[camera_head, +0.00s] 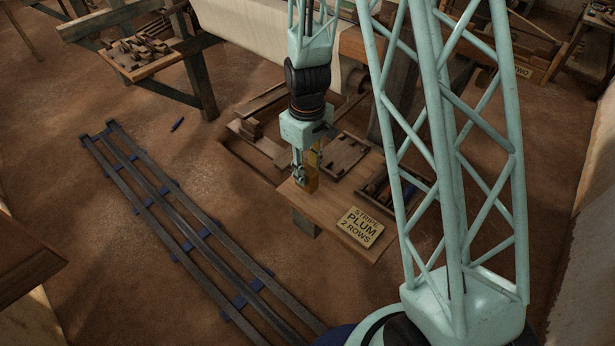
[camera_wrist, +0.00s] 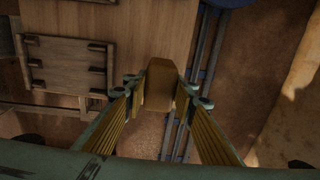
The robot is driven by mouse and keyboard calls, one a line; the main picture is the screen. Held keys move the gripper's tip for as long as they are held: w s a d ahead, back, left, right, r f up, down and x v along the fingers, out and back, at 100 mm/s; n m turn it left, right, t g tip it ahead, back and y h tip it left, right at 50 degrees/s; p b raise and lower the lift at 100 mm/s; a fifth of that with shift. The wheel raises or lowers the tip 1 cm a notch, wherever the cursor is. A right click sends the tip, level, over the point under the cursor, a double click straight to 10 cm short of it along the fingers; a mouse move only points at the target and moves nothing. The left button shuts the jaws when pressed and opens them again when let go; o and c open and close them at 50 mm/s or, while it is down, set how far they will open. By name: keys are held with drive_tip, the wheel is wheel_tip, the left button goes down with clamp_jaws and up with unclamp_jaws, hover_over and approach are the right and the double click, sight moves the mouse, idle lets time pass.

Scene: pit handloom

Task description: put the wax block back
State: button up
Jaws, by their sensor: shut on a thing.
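The wax block (camera_wrist: 160,84) is a small amber-brown block held between the two fingers of my gripper (camera_wrist: 160,95) in the wrist view. In the head view my gripper (camera_head: 305,172) points down over the left end of a wooden bench board, shut on the wax block (camera_head: 312,182). Whether the block's lower end touches the board cannot be told. The board (camera_head: 325,215) also fills the upper middle of the wrist view (camera_wrist: 130,25).
A sign reading "STRIPE PLUM 2 ROWS" (camera_head: 360,227) lies on the board. A slotted wooden rack (camera_head: 343,155) and a tray of coloured items (camera_head: 378,190) sit behind it. Floor rails (camera_head: 170,210) run at left. A side table (camera_head: 140,55) holds wooden pieces.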

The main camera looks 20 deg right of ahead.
drive_tip(key=shift+w+d, duration=0.1)
drive_tip(key=shift+w, duration=0.1)
drive_tip(key=shift+w+d, duration=0.2)
drive_tip(key=shift+w, duration=0.2)
drive_tip(key=shift+f+b, duration=0.55)
drive_tip(key=shift+f, duration=1.25)
drive_tip(key=shift+f, duration=0.1)
drive_tip(key=o, duration=0.8)
wheel_tip(320, 180, up, 11)
drive_tip(key=shift+f+p, duration=0.15)
drive_tip(key=shift+p, duration=0.95)
drive_tip(key=shift+r, duration=0.75)
